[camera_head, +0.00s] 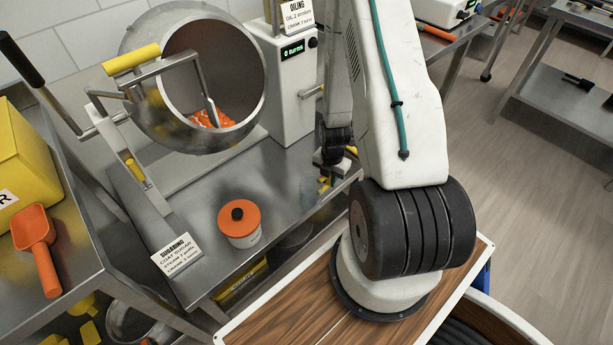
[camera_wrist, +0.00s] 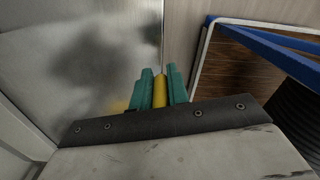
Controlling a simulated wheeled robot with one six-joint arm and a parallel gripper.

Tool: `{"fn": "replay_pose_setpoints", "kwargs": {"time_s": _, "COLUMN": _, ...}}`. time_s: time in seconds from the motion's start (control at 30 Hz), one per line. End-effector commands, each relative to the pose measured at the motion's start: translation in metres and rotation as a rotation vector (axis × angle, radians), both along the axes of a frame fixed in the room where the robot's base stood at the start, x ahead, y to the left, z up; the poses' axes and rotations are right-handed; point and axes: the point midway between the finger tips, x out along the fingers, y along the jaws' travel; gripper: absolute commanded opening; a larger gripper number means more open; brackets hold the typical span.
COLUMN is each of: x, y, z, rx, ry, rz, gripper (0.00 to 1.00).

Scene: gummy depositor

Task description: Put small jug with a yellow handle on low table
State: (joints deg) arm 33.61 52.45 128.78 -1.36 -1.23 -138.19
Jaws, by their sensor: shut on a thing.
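My gripper (camera_wrist: 160,90) has teal fingers shut on an upright-looking yellow handle (camera_wrist: 160,93) in the wrist view. The body of the small jug is hidden behind the gripper. In the head view a small yellow part (camera_head: 351,151) shows at the arm's end, mostly hidden by my arm, near the right edge of the steel table (camera_head: 285,195). The same steel surface (camera_wrist: 85,60) lies below the fingers at left in the wrist view. I cannot tell whether the jug touches it, nor which table is the low one.
A tilted steel drum (camera_head: 195,75) with orange pieces and a white machine (camera_head: 290,90) stand at the back. An orange-lidded pot (camera_head: 240,223) and a sugaring sign (camera_head: 178,255) stand in front. An orange scoop (camera_head: 40,250) lies left. The steel between pot and arm looks clear.

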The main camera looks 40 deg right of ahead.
Motion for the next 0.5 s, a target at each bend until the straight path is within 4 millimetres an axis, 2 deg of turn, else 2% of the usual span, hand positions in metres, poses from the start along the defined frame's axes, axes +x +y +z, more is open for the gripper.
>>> {"fn": "replay_pose_setpoints", "kwargs": {"time_s": 0.03, "x": 0.015, "y": 0.003, "z": -0.001, "rx": -0.002, "ry": -0.003, "rz": 0.006, "gripper": 0.0}}
{"fn": "replay_pose_setpoints", "kwargs": {"time_s": 0.2, "x": 0.05, "y": 0.012, "z": -0.005, "rx": -0.001, "ry": 0.0, "rz": 0.005, "gripper": 0.0}}
{"fn": "replay_pose_setpoints", "kwargs": {"time_s": 0.5, "x": 0.074, "y": 0.017, "z": -0.007, "rx": -0.001, "ry": -0.001, "rz": 0.005, "gripper": 0.0}}
